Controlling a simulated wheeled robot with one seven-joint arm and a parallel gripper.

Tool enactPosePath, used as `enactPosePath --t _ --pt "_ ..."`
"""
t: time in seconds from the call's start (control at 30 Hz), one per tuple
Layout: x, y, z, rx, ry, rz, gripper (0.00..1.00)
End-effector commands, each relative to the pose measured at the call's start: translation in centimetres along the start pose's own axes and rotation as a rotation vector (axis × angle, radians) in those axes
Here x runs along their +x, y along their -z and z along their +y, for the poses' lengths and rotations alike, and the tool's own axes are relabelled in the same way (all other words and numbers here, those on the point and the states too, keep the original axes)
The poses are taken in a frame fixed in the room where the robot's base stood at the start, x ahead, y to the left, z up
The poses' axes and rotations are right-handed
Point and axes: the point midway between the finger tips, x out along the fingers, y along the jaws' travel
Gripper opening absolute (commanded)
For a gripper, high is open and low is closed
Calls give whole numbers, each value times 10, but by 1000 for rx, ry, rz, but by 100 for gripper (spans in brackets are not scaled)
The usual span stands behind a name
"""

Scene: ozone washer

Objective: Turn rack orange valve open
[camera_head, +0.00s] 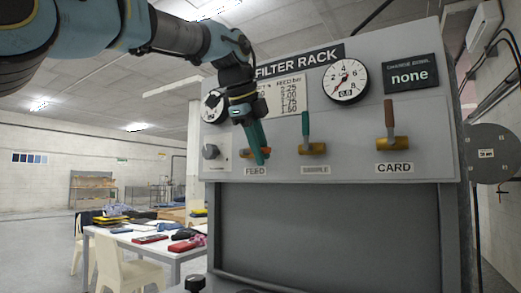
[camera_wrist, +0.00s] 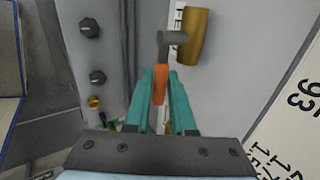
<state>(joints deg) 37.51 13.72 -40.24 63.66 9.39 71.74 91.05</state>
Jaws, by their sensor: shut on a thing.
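The grey rack panel (camera_head: 350,120) is headed FILTER RACK. Its feed valve (camera_head: 246,153), above the FEED label (camera_head: 256,171), is mostly hidden by my gripper (camera_head: 262,158). In the wrist view, the valve's orange handle (camera_wrist: 160,84) sits between the teal fingers of my gripper (camera_wrist: 160,75), which are shut on it. A grey lever end (camera_wrist: 172,42) joins the handle to a brass valve body (camera_wrist: 192,36). The handle's exact angle to the panel is hard to tell.
A green-handled valve (camera_head: 306,130) and a brown-handled valve (camera_head: 390,122) over CARD stand upright to the right. A gauge (camera_head: 346,82) has 0.8 on its readout. A grey knob (camera_head: 211,151) is left of FEED. A cluttered white table (camera_head: 130,247) stands at left.

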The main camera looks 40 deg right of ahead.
Motion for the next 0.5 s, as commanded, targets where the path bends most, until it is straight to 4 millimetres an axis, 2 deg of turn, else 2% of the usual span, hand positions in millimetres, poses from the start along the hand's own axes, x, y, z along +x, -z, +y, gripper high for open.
enactPosePath --t 0.3,0.33,0.5 --pt "1 -1 1 1 -3 -2 0" --pt "1 -1 1 1 -4 -2 24" --pt "1 0 1 1 -3 -1 43"
